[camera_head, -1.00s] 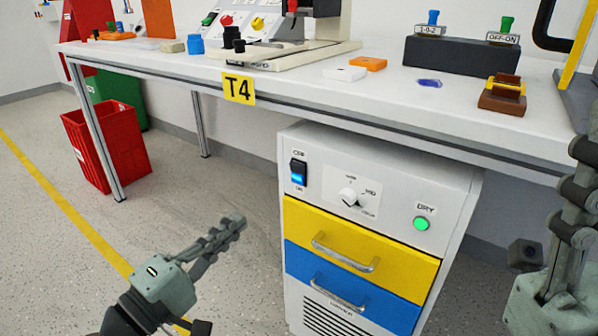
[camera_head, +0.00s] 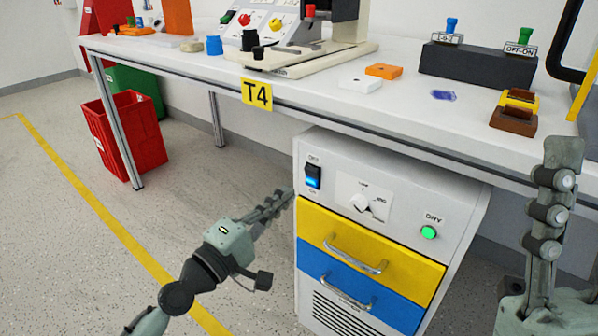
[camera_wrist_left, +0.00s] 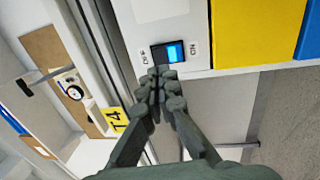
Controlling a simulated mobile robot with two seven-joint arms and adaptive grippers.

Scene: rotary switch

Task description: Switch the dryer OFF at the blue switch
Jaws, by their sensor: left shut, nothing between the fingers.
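The blue switch (camera_head: 313,176) is a dark rocker on the upper left of the dryer's white front panel (camera_head: 400,215). OFF is printed above it and ON below, and its lower part glows blue. The switch also shows in the left wrist view (camera_wrist_left: 168,53). The green DRY lamp (camera_head: 429,232) looks lit. My left gripper (camera_head: 286,196) is shut and empty, its fingertips close to the cabinet's left edge, slightly below and left of the switch. In the left wrist view the fingertips (camera_wrist_left: 161,75) appear just beside the switch; contact cannot be told. My right gripper (camera_head: 552,190) is at the right.
A dial (camera_head: 362,203) sits between switch and lamp. Below are a yellow drawer (camera_head: 350,250) and a blue drawer (camera_head: 330,275) with protruding handles. The table edge (camera_head: 370,145) overhangs the cabinet.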

